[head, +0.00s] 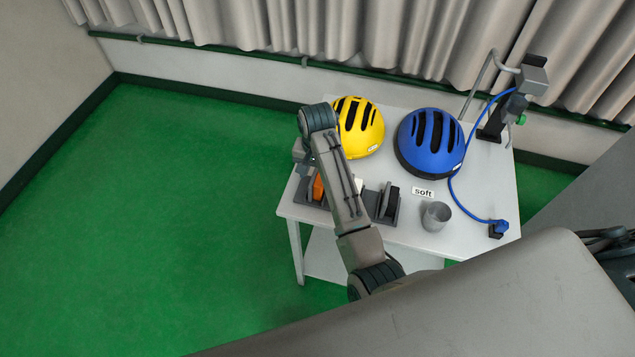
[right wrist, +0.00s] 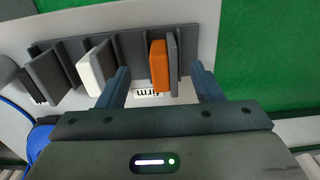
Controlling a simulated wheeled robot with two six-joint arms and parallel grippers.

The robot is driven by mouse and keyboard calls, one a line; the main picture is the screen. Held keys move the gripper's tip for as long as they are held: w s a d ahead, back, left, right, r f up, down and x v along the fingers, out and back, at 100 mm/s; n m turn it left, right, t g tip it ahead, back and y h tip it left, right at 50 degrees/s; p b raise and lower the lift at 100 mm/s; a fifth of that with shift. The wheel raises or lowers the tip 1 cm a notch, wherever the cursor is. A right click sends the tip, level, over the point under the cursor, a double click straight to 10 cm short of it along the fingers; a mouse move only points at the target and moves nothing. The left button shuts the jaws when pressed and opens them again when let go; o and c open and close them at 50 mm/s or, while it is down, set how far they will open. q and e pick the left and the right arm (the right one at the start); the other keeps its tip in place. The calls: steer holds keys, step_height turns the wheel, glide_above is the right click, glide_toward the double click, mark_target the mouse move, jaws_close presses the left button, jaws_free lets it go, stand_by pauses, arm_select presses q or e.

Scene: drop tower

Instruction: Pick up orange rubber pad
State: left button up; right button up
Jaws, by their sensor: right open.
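The orange rubber pad (right wrist: 159,66) stands upright in a dark slotted rack (right wrist: 130,42) in the right wrist view, close beside a grey pad (right wrist: 174,62). In the head view the orange pad (head: 318,187) shows partly behind my right arm. My right gripper (right wrist: 162,82) is open and empty. In the right wrist view its fingers are apart, with the orange pad and the grey pad between them in the picture. I cannot tell whether it touches either. In the head view my arm hides most of the right gripper (head: 302,158). My left gripper is not in view.
A white pad (right wrist: 97,68) and dark pads (right wrist: 45,75) stand in the same rack. On the white table (head: 480,205) are a yellow helmet (head: 358,127), a blue helmet (head: 431,143), a grey cup (head: 436,216), a "soft" label (head: 423,192) and a stand with blue cable (head: 493,121).

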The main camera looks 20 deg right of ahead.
mark_target(316, 183)
step_height(316, 183, down, 3)
steer(key=shift+r, duration=0.2)
steer(key=shift+w+f+p, duration=0.1)
steer(key=shift+f+p, duration=0.15)
steer(key=shift+p, duration=0.3)
steer(key=f, duration=0.1)
steer(key=f+p, duration=0.2)
steer(key=f, duration=0.1)
steer(key=shift+w, duration=0.25)
steer(key=shift+f, duration=0.35)
steer(key=c, duration=1.1)
steer(key=shift+c, duration=0.7)
steer(key=shift+w+r, duration=0.1)
steer(key=shift+r, duration=0.05)
